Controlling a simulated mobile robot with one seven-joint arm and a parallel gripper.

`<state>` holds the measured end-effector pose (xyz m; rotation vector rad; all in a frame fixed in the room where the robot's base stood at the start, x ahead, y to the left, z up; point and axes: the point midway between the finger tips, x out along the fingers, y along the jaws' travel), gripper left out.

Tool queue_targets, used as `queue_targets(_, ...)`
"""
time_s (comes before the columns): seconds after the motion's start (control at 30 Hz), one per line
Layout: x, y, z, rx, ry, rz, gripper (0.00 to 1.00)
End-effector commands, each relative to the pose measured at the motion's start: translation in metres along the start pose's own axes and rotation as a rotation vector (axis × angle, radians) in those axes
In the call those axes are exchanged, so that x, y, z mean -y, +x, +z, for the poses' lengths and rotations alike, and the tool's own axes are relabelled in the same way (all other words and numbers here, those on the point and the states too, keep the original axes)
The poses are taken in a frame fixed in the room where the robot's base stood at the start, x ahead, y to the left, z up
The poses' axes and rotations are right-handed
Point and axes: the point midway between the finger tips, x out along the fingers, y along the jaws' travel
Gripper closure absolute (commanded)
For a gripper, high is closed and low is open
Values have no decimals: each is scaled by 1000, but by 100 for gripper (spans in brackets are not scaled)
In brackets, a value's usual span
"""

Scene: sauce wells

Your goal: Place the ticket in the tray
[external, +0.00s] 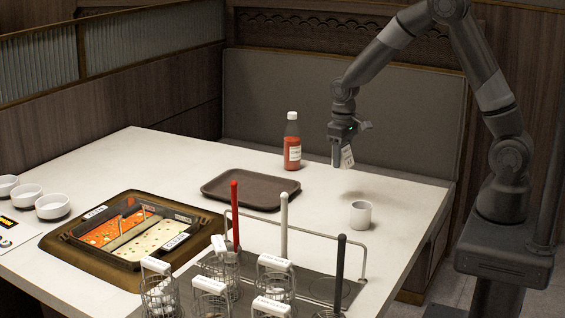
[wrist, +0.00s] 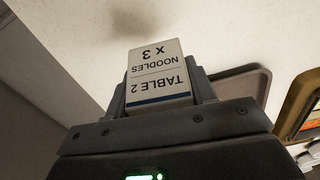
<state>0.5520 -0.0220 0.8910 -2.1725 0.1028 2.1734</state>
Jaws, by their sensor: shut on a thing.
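The ticket (external: 347,157) is a small white card in my gripper (external: 342,158), held above the table to the right of the tray. In the wrist view the ticket (wrist: 158,75) reads "TABLE 2 NOODLES x 3" upside down, with a blue stripe at its near edge. My gripper (wrist: 160,92) is shut on it, one finger on each side. The tray (external: 213,187) is brown, with a raised rim and an empty floor, and lies flat on the white table. Its corner also shows in the wrist view (wrist: 262,80), to the right of the ticket.
A red sauce bottle (external: 292,143) stands behind the tray. A white cup (external: 361,216) stands at the right. Wire baskets (external: 275,277) and upright handles stand in front. The sauce-well unit (external: 60,240) is left of the tray, with white bowls (external: 52,206) beyond it.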

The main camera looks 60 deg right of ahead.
Motion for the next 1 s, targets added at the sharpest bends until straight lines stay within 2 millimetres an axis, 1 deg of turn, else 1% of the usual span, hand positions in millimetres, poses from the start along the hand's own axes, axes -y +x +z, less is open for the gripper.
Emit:
queue_targets(0.07, -3, -3, -6, -2, -2, 0, 72)
queue_targets(0.17, -4, -5, -23, -1, -8, 0, 72)
queue_targets(0.27, -1, -7, -51, -2, -17, 1, 72)
queue_targets(0.4, 3, -9, -96, -2, -34, 1, 72)
queue_targets(0.5, 6, -10, -125, -1, -46, 1, 72)
queue_targets(0.7, 12, -10, -178, -2, -68, 1, 72)
queue_targets(0.8, 15, -10, -198, -2, -79, 0, 72)
queue_targets(0.9, 17, -10, -212, -2, -86, 0, 72)
queue_targets(1.0, 18, -10, -221, -2, -91, 0, 72)
